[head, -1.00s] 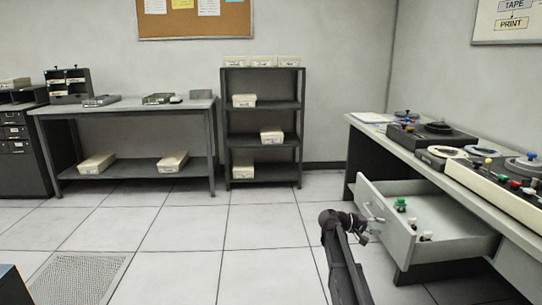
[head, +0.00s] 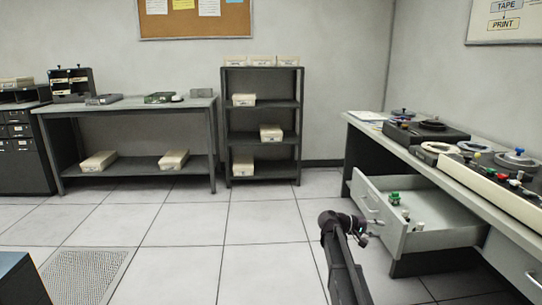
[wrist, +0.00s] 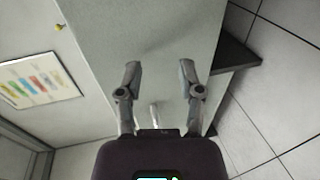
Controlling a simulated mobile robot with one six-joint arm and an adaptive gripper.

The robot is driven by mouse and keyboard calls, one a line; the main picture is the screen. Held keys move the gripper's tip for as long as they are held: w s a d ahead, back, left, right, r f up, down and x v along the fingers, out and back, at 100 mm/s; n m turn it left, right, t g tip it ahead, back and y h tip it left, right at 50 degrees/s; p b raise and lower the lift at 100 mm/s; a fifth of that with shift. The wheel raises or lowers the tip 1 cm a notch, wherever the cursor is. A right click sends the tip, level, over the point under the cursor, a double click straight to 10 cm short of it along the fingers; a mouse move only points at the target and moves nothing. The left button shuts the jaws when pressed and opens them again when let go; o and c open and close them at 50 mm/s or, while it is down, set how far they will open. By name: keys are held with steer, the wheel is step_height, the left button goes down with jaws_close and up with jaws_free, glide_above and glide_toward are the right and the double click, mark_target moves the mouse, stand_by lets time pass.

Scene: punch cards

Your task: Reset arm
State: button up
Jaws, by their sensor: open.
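My arm (head: 343,262) rises from the bottom of the head view, and my gripper (head: 366,238) is beside the front of an open desk drawer (head: 390,222). In the wrist view my gripper (wrist: 160,70) has its two fingers spread apart, with nothing held between them. A plain grey panel (wrist: 160,30) lies beyond the fingertips. A small pale bar (wrist: 155,115) shows between the finger bases; I cannot tell what it is. In the head view the drawer holds a green-topped piece (head: 394,198) and small white pieces (head: 418,226).
The desk (head: 370,130) at right carries reels and a device with coloured knobs (head: 510,182). A shelf rack (head: 262,110) and a table (head: 120,106) stand along the back wall. A dark-sided box (head: 15,275) is at lower left. Tiled floor (head: 185,225) in the middle is clear.

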steer(key=shift+s+a+f+y, duration=0.3)
steer(key=shift+s+f, duration=0.15)
steer(key=shift+s, duration=0.25)
steer(key=s+a+f+y, duration=0.45)
steer(key=s+a, duration=0.25)
steer(key=s, duration=0.2)
steer(key=s+a+f+g+y, duration=0.1)
steer(key=s+a+f+y, duration=0.4)
steer(key=s, duration=0.4)
steer(key=s+a+f+y, duration=0.3)
steer(key=s+a+y, duration=0.2)
steer(key=s+a, duration=0.3)
step_height(320, 180, up, 36)
steer(key=p, duration=3.6)
steer(key=shift+d+f+m, duration=0.25)
steer(key=shift+m, duration=0.15)
